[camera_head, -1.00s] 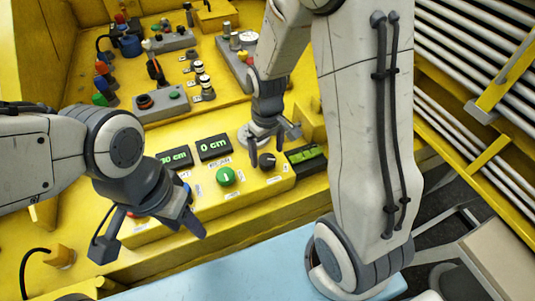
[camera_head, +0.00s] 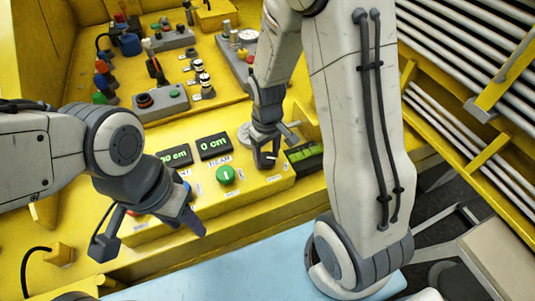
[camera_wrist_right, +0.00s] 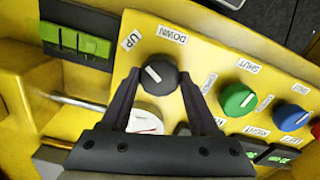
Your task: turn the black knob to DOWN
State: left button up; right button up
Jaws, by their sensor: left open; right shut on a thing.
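The black knob (camera_wrist_right: 158,76) sits on the yellow panel in the right wrist view. Its white mark points up and left, toward the UP label (camera_wrist_right: 131,40). The DOWN label (camera_wrist_right: 172,34) is above the knob and slightly right. My right gripper (camera_wrist_right: 160,83) has one finger on each side of the knob and is shut on it. In the head view, the right gripper (camera_head: 267,163) mostly hides the knob. My left gripper (camera_head: 150,232) is open and empty near the panel's front left.
A green knob (camera_head: 226,175) is left of my right gripper, with a blue knob (camera_wrist_right: 291,117) further along the panel. Two displays, one reading 0 cm (camera_head: 214,147), stand behind the green knob. A block of green switches (camera_head: 305,155) is right of my right gripper.

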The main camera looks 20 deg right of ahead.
aim_at(267, 157)
jog(key=m, duration=0.5)
jog(key=shift+m+p, duration=0.3)
jog(key=shift+m, duration=0.1)
jog(key=m, duration=0.5)
jog(key=shift+m, duration=0.4)
jog(key=shift+w, duration=0.1)
jog(key=o, duration=1.4)
jog(key=shift+c, duration=0.2)
notch_tip(267, 157, up, 10)
jog(key=shift+r+b, duration=0.25)
jog(key=shift+b, duration=0.15)
